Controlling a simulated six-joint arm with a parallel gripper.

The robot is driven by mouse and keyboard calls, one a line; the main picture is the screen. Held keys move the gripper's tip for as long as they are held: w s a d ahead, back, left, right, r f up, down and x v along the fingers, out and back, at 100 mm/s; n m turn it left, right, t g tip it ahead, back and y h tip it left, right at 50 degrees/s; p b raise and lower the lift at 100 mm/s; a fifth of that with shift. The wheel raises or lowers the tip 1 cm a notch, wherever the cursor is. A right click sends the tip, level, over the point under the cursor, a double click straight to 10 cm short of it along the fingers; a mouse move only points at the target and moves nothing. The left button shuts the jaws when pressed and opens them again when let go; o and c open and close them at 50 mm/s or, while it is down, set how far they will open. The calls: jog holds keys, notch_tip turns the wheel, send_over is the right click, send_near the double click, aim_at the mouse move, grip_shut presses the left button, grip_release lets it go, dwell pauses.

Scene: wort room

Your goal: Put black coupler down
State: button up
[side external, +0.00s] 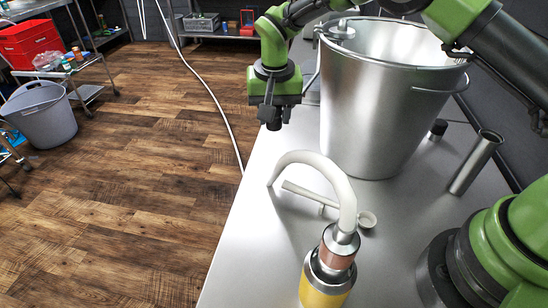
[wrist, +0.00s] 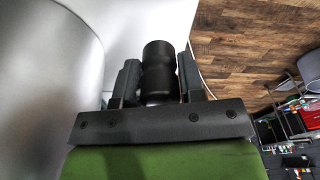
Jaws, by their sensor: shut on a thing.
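My gripper (side external: 269,112) hangs left of the large steel bucket (side external: 385,110), near the table's left edge and above tabletop height. In the wrist view, its two dark fingers (wrist: 157,76) are shut on the black coupler (wrist: 160,52), a dark cylinder with a narrower waist. Its far end sticks out past the fingertips. In the side view the coupler is hard to tell apart from the dark fingers. The pale tabletop (side external: 262,205) lies below, and the wrist view also shows it behind the coupler.
A pale curved tube (side external: 330,168) rises from a steel, copper and yellow fitting (side external: 330,268). A small ladle-like piece (side external: 367,219) lies beside it. A steel cylinder (side external: 476,162) and a small black piece (side external: 438,128) stand right of the bucket. The table's left strip is bare.

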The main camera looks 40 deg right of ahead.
aim_at(274, 159)
notch_tip(274, 159, down, 9)
jog(key=shift+d+f, duration=0.1)
jog(key=shift+f, duration=0.05)
dwell(0.4)
jog(key=shift+f, duration=0.15)
jog(key=o, duration=0.9)
jog(key=r, duration=0.8)
jog(key=s+r, duration=0.1)
jog(key=r, duration=0.3)
jog(key=shift+s+a+r, duration=0.1)
jog(key=shift+a, duration=0.25)
